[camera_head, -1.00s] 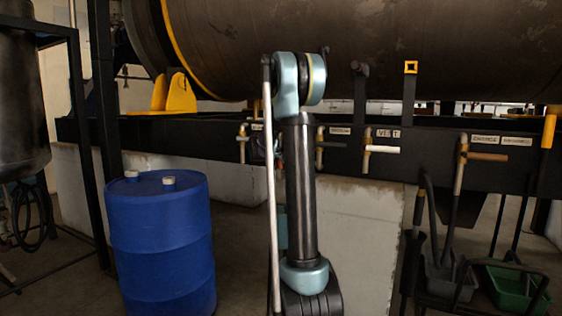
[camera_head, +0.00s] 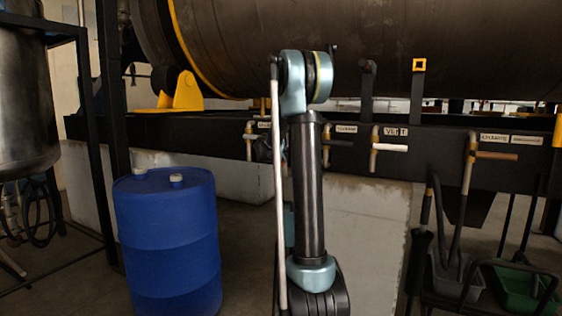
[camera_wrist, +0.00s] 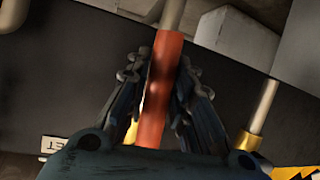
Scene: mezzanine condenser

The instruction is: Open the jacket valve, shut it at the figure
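In the wrist view, the two dark fingers of my gripper (camera_wrist: 160,95) stand on either side of a red-orange valve handle (camera_wrist: 152,120). They are close to it, but I cannot tell whether both press on it. A white label (camera_wrist: 56,145) ending in "ET" is partly visible at lower left. In the head view my own arm hides my gripper and that handle. No gauge or readable figure shows.
The dark beam carries other labelled valves, including one with a white handle (camera_head: 390,147) and one with a brown handle (camera_head: 495,155). A blue drum (camera_head: 168,240) stands at left. A grey bucket (camera_head: 455,280) and a green bucket (camera_head: 515,288) are at lower right.

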